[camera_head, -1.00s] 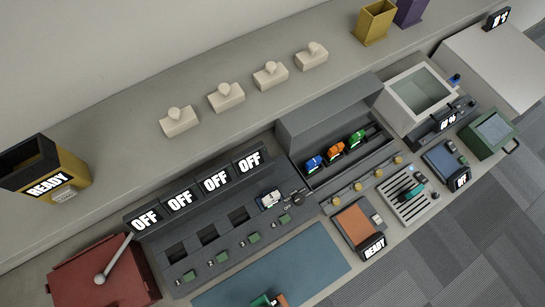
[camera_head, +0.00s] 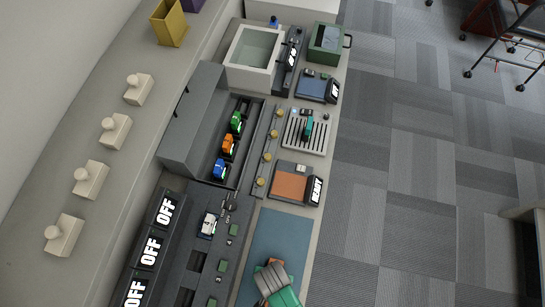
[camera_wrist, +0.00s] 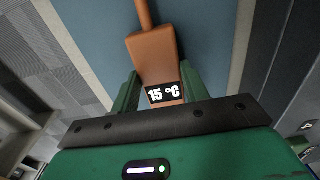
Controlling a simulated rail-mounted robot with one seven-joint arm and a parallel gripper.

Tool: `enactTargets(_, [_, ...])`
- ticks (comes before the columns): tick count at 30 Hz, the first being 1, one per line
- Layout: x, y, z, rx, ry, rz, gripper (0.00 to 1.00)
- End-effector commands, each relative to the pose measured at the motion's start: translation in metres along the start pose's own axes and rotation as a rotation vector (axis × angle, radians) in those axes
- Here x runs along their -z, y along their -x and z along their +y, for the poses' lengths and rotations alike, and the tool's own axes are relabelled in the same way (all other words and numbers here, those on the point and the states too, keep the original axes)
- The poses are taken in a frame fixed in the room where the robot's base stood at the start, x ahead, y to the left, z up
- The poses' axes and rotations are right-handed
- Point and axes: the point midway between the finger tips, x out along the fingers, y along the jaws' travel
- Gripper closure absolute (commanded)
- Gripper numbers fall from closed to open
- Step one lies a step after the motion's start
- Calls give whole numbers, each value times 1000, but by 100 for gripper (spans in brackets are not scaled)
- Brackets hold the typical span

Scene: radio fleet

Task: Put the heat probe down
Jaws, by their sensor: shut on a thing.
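The heat probe (camera_wrist: 152,58) is an orange-brown block with a rod at its far end and a small display reading 15 °C. My gripper (camera_wrist: 158,88) is shut on it, with a green finger on each side of the block. Beyond the probe, the wrist view shows a blue surface. In the head view my gripper (camera_head: 270,268) is at the bottom edge, over the near end of the blue mat (camera_head: 282,232). The probe is mostly hidden there, and its height above the mat is hard to tell.
An orange pad (camera_head: 289,186) with a READY display lies beyond the mat. Past it is a slatted tray (camera_head: 318,140) holding a teal item. A dark bin (camera_head: 247,168) with blue, orange and green items stands left. Grey floor (camera_head: 400,200) lies right.

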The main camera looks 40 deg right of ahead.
Motion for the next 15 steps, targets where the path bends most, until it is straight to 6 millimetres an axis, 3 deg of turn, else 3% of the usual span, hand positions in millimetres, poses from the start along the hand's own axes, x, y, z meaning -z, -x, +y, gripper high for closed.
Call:
enactTargets(4, [0,-4,0,0,0,0,84])
enactTargets(5, [0,-3,0,0,0,0,49])
enactTargets(7, [0,-3,0,0,0,0,36])
enactTargets(15, [0,-2,0,0,0,0,33])
